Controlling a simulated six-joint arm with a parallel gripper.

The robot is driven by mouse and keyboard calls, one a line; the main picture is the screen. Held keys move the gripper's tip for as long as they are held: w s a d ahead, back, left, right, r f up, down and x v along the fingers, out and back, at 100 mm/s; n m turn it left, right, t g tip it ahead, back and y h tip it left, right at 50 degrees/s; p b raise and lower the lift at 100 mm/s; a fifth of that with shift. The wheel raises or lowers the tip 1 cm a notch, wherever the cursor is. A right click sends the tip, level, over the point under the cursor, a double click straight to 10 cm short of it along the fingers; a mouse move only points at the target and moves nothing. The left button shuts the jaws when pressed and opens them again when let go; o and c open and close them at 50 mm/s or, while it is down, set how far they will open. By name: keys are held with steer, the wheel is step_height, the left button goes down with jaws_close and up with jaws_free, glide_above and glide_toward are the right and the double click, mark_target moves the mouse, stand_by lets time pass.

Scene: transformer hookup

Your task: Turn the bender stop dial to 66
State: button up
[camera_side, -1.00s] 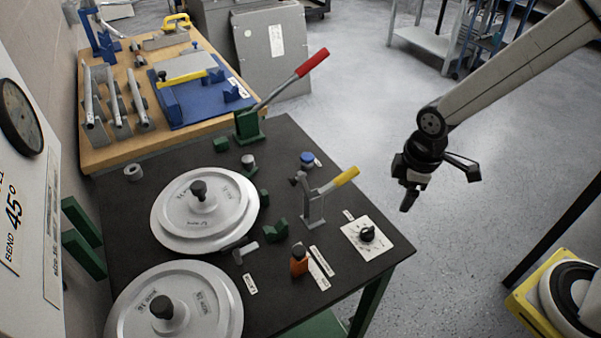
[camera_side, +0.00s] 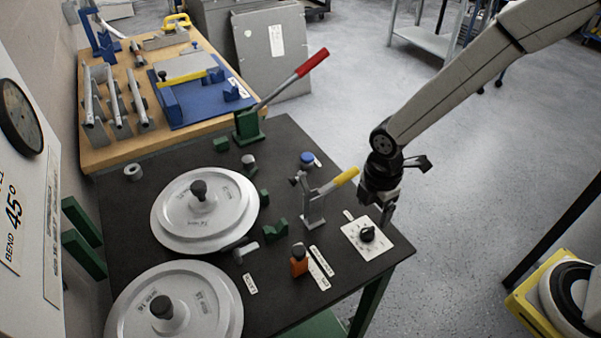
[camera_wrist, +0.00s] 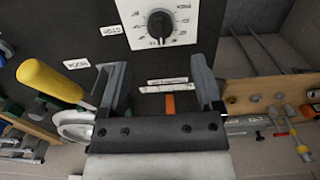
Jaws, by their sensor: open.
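The bender stop dial (camera_side: 367,234) is a black knob on a white square plate (camera_side: 354,245) with printed marks, near the table's right corner. In the wrist view the dial (camera_wrist: 160,24) is at the top middle, with a pale pointer line on its face; the scale is too small to read surely. My gripper (camera_side: 387,213) is above and just behind the plate, pointing down. In the wrist view my gripper (camera_wrist: 160,80) is open and empty, its two fingers apart, with the dial beyond their tips. No finger appears to touch the dial.
A clamp with a yellow handle (camera_side: 345,177) stands close left of my gripper. An orange-bodied item (camera_side: 299,262) and label strips lie nearer the front. Two large pale discs (camera_side: 176,215) (camera_side: 139,305) fill the left of the table.

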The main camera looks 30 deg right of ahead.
mark_target(368, 229)
steer(key=shift+f, duration=3.55)
jaws_close()
steer(key=shift+m, duration=0.4)
steer(key=m, duration=1.1)
